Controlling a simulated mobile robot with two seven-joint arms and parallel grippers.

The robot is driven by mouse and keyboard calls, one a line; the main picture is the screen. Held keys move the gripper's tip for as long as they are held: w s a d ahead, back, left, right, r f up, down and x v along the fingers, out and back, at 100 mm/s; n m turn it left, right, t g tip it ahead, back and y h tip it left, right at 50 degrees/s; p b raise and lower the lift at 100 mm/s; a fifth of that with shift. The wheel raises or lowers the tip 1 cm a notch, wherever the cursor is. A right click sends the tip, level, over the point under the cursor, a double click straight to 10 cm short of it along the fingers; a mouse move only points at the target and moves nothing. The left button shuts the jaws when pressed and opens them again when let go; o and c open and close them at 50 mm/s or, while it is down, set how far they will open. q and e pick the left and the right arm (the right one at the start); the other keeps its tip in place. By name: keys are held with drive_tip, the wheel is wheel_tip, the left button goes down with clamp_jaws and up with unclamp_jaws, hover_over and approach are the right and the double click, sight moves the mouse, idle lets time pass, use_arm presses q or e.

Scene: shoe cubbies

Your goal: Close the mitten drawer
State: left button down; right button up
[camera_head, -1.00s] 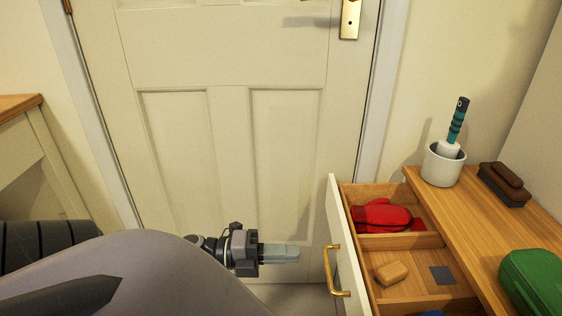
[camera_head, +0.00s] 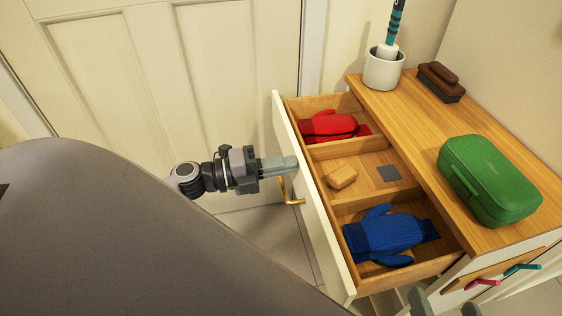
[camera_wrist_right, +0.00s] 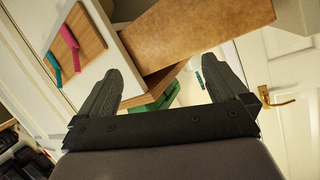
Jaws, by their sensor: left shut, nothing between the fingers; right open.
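The mitten drawer stands pulled out from the cabinet, its cream front panel (camera_head: 321,220) facing left with a brass handle (camera_head: 287,190). A red mitten (camera_head: 329,126) lies in its back compartment, a tan block (camera_head: 342,177) and a dark square (camera_head: 388,173) in the middle one, and a blue mitten (camera_head: 383,234) in the front one. My left gripper (camera_head: 296,163) is shut and empty, at the outer side of the front panel above the handle; I cannot tell whether it touches. My right gripper (camera_wrist_right: 167,70) is open and empty; its fingertips show at the head view's bottom edge.
On the wooden cabinet top stand a green case (camera_head: 490,180), a brown brush (camera_head: 441,82) and a white cup (camera_head: 383,70) holding a teal-handled brush. Pink (camera_head: 482,283) and teal (camera_head: 522,268) pegs stick out at the cabinet's near side. Floor left of the drawer is clear.

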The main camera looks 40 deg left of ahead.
use_arm(q)
drive_tip(key=p+x, duration=0.2)
drive_tip(key=x, duration=0.6)
drive_tip(key=shift+w+d+r, duration=0.2)
drive_tip(key=shift+w, duration=0.1)
drive_tip(key=x, duration=0.7)
drive_tip(key=shift+w+d+f, duration=0.1)
drive_tip(key=shift+f, duration=0.05)
drive_tip(key=shift+w+d, duration=0.3)
drive_tip(key=shift+w, duration=0.1)
drive_tip(key=shift+w+d, duration=0.1)
use_arm(e)
drive_tip(key=shift+d+r+h, duration=0.1)
drive_tip(key=shift+d+h, duration=0.2)
drive_tip(key=shift+d, duration=0.05)
drive_tip(key=shift+r, duration=0.25)
